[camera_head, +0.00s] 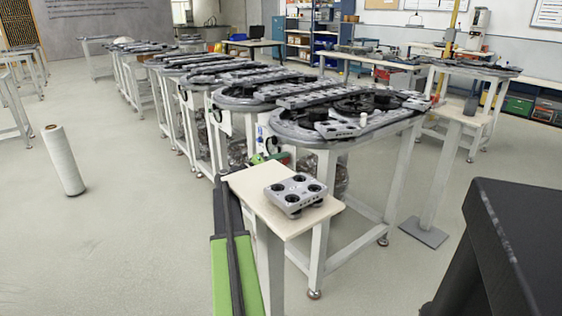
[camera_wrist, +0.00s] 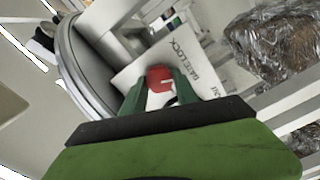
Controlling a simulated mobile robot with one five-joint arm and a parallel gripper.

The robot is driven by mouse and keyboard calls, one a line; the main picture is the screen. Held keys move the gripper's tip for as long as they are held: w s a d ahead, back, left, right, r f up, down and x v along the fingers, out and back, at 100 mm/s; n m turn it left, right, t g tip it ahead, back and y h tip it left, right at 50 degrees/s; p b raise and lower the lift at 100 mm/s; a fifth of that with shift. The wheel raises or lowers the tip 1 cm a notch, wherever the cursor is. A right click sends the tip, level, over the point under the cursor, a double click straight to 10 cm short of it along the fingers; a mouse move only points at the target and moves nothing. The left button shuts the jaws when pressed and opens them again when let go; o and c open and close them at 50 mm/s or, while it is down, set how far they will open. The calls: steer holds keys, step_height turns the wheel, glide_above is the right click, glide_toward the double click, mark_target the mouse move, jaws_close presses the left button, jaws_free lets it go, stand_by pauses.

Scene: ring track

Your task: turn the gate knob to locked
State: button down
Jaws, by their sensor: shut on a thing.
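In the wrist view, the red round gate knob (camera_wrist: 159,76) sits on a white panel (camera_wrist: 133,72) lettered "GATE LOCK". My gripper (camera_wrist: 160,82) has its two green fingers on either side of the knob and is shut on it. A small pale mark shows on the knob's face, but I cannot tell which setting it points to. A second, smaller label on the panel is too small to read. In the head view, my gripper (camera_head: 266,158) is at the near end of the closest ring track (camera_head: 345,128), mostly behind a small table; the knob is not clear there.
The small beige table (camera_head: 252,189) carries a grey block with several dark round holes (camera_head: 296,193), close beside my arm. A crumpled, shiny clear bundle (camera_wrist: 275,45) lies beside the panel. A white roll (camera_head: 63,160) stands on open floor at left. A black surface (camera_head: 525,230) is at right.

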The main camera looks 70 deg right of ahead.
steer(key=shift+s+a+f+n, duration=0.1)
steer(key=shift+f+n, duration=0.05)
steer(key=shift+n, duration=2.05)
steer(key=c, duration=0.9)
jaws_free()
steer(key=shift+c, duration=0.2)
steer(key=v, duration=1.7)
steer(key=shift+w+a, duration=0.2)
